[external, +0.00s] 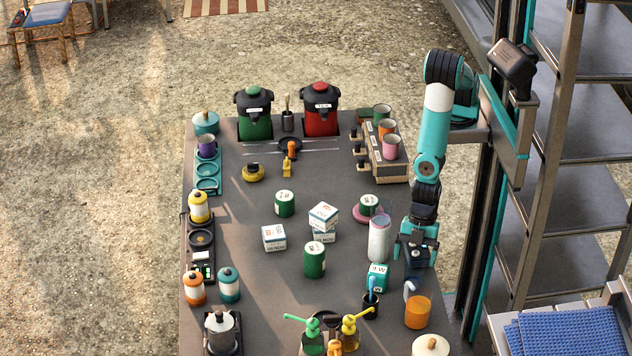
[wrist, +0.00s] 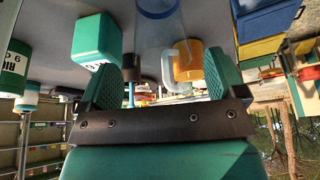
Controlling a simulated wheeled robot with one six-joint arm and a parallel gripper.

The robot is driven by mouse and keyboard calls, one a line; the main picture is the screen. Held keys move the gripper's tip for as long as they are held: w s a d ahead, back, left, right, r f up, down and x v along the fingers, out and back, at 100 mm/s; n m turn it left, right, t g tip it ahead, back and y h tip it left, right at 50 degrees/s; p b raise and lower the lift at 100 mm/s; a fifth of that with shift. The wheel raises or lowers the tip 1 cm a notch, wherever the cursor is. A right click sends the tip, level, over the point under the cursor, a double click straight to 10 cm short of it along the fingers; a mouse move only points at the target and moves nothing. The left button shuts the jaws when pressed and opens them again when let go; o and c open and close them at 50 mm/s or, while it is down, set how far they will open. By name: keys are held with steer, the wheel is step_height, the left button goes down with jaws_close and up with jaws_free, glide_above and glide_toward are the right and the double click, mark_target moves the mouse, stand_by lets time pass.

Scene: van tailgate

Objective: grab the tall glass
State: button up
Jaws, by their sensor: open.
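The tall glass (wrist: 160,38) is clear with a bluish tint at its base. It stands on the table in the wrist view, ahead of and between the spread fingers of my gripper (wrist: 163,80). An orange mug (wrist: 190,62) shows partly behind the glass. In the external view, my gripper (external: 414,268) is low over the right side of the table, open and empty. The glass (external: 410,289) is only partly visible there, just below the gripper and beside the orange mug (external: 418,313). I cannot tell whether either finger touches the glass.
A teal box (external: 377,276), a dark cup with a blue item (external: 370,303) and a tall pale can (external: 379,240) stand close on the left. A white-lidded pot (external: 430,345) is nearer the front.

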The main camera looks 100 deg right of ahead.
mark_target(414, 270)
steer(key=shift+p+x, duration=0.7)
steer(key=shift+x, duration=1.6)
steer(key=shift+s, duration=0.15)
steer(key=c, duration=1)
steer(key=shift+r, duration=0.1)
